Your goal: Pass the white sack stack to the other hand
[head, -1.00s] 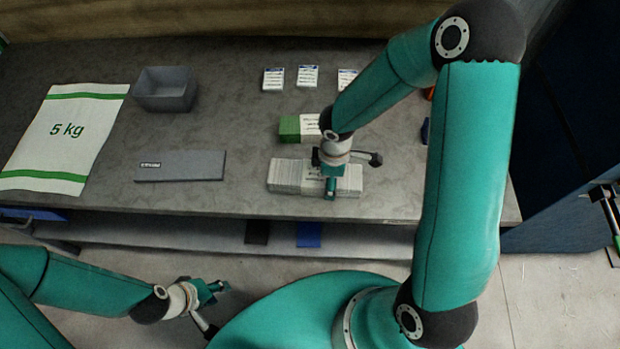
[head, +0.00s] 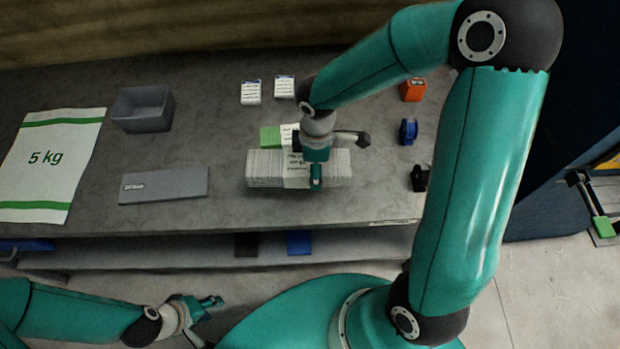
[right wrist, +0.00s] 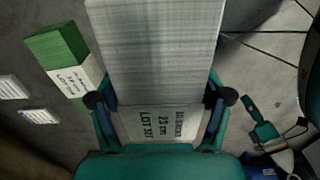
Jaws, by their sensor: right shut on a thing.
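The white sack stack (head: 265,168) is a long block of pale layers with a white paper band around its middle. My right gripper (head: 316,175) is shut on it at the band and holds it level, seemingly a little above the grey table (head: 225,215). In the right wrist view the stack (right wrist: 155,50) lies between the fingers, with the band's printed label (right wrist: 160,124) facing the camera. My left gripper (head: 207,312) is low at the left, in front of the table edge. It is empty, its fingers look apart, and it is away from the stack.
A green stack (head: 269,137) lies just behind the white stack, partly hidden. A grey bin (head: 143,112), a flat grey block (head: 163,187) and a "5 kg" sack (head: 48,165) are at left. An orange item (head: 412,90) and a blue roll (head: 408,131) are at right.

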